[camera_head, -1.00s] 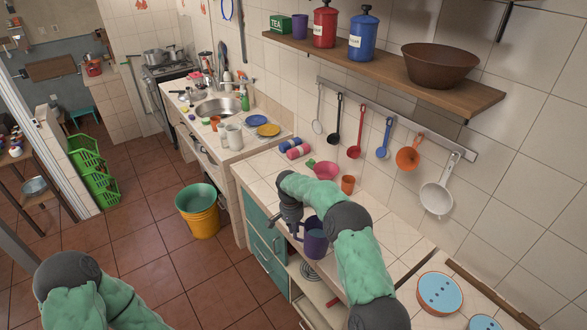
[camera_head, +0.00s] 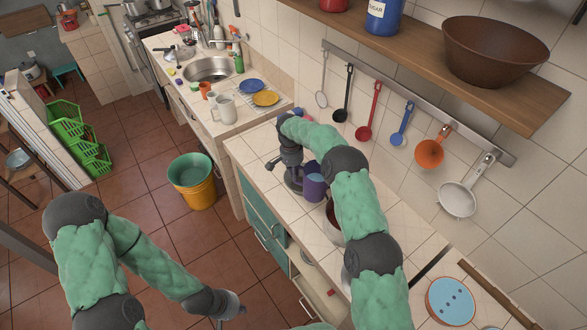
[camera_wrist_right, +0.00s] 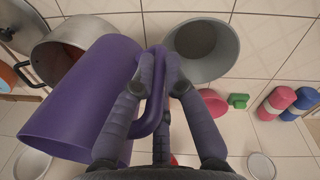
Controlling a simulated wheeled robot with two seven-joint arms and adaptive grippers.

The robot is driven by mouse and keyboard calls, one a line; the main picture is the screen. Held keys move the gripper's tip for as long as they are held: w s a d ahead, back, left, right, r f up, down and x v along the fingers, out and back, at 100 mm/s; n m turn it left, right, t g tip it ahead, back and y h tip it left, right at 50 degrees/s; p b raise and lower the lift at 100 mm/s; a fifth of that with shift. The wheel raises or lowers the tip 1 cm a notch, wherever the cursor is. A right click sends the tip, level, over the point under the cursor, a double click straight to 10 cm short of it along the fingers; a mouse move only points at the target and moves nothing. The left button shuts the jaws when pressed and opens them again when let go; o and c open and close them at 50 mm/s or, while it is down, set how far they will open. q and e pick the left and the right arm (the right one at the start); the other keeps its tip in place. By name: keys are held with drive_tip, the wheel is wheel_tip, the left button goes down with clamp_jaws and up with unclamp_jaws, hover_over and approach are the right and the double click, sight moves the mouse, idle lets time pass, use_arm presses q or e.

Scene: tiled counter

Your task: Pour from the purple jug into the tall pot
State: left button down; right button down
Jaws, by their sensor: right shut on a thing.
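My right gripper (camera_wrist_right: 160,85) is shut on the handle of the purple jug (camera_wrist_right: 85,95). In the head view the jug (camera_head: 315,186) shows over the counter, partly hidden by my right arm. In the wrist view a deep grey pot (camera_wrist_right: 226,62), open at the top, lies just right of the fingers, apart from the jug; it appears to be the tall pot. I cannot tell whether anything flows from the jug. My left gripper (camera_head: 238,309) is low over the floor area, its jaws unclear.
A wider metal pot (camera_wrist_right: 85,38) with a dark handle stands left of the jug, partly hidden. Pink and blue rolls (camera_wrist_right: 272,105) and a green thing (camera_wrist_right: 238,101) lie to the right. Utensils hang on the wall rail (camera_head: 420,100); a shelf (camera_head: 520,98) juts above.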

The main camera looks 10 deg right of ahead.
sight(309, 170)
drive_tip(key=shift+s+d+r+t+y+p, duration=0.3)
drive_tip(key=shift+d+r+t+y+p, duration=0.35)
drive_tip(key=shift+p, duration=0.55)
drive_tip(key=shift+t+y, duration=0.35)
drive_tip(key=shift+y, duration=0.4)
drive_tip(key=shift+s+d+r+p, duration=0.65)
drive_tip(key=shift+d+p, duration=0.15)
drive_tip(key=shift+p, duration=0.1)
drive_tip(key=shift+s+d+r+p, duration=0.55)
drive_tip(key=shift+s+d+p, duration=0.1)
drive_tip(key=shift+d+p, duration=0.2)
drive_tip(key=shift+s+d+r, duration=0.1)
drive_tip(key=shift+s+d+r+t+y, duration=0.1)
drive_tip(key=shift+r+t+y, duration=0.2)
drive_tip(key=shift+t+y, duration=0.35)
drive_tip(key=shift+s+d+r+t+y, duration=0.1)
drive_tip(key=shift+r+t+y, duration=0.15)
drive_tip(key=shift+t+y, duration=0.35)
drive_tip(key=shift+f+y, duration=0.2)
drive_tip(key=shift+y, duration=0.25)
drive_tip(key=shift+s+d+f+t+y, duration=0.1)
drive_tip(key=shift+d+f+t+y, duration=0.1)
drive_tip(key=shift+f+t+y, duration=0.2)
drive_tip(key=b, duration=0.3)
drive_tip(key=shift+s+d+f+t, duration=0.15)
drive_tip(key=shift+d+f+t, duration=0.05)
drive_tip(key=shift+f+t, duration=0.05)
drive_tip(key=shift+r, duration=0.2)
